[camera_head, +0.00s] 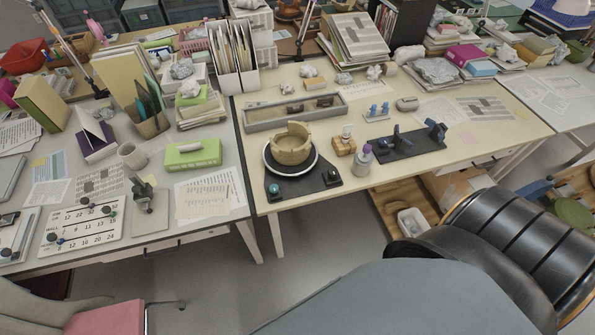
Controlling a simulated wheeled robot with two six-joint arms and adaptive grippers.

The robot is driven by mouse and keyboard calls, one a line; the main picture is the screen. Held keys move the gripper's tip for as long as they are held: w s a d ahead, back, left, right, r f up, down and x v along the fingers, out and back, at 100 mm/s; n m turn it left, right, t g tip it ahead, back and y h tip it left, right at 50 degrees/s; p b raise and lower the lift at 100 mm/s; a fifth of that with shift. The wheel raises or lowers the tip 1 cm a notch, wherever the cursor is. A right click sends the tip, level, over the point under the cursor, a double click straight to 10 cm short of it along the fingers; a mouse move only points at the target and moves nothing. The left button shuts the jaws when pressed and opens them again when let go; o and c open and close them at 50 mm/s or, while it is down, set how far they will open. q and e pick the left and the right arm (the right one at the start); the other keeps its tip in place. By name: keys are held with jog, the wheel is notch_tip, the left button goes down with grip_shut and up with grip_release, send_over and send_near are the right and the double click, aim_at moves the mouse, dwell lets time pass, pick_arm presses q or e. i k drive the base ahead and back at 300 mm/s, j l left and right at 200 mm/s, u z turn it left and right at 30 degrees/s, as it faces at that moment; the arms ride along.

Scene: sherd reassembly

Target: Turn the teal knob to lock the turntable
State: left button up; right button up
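The teal knob (273,188) sits at the front left corner of the dark base (302,187) of the turntable, near the table's front edge. The round turntable (312,164) has a pale rim and carries a partly built tan pot (291,146) with a broken, uneven upper edge. A dark knob (333,171) sits at the base's right side. Nothing covers the teal knob. How far it is turned is too small to tell. Neither of my grippers is in view.
Behind the turntable is a long grey tray (262,124) with dark pieces. To its right are a wooden block (344,146), a grey-purple bottle (363,158) and a black mat (400,150) with dark blue tools.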

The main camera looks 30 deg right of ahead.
aim_at(274, 188)
jog(key=k+l+u, duration=0.25)
jog(key=l, duration=0.2)
jog(key=l+u, duration=0.2)
jog(key=l, duration=0.2)
jog(key=k+l+u, duration=0.25)
jog(key=i+l, duration=0.1)
jog(key=i, duration=0.3)
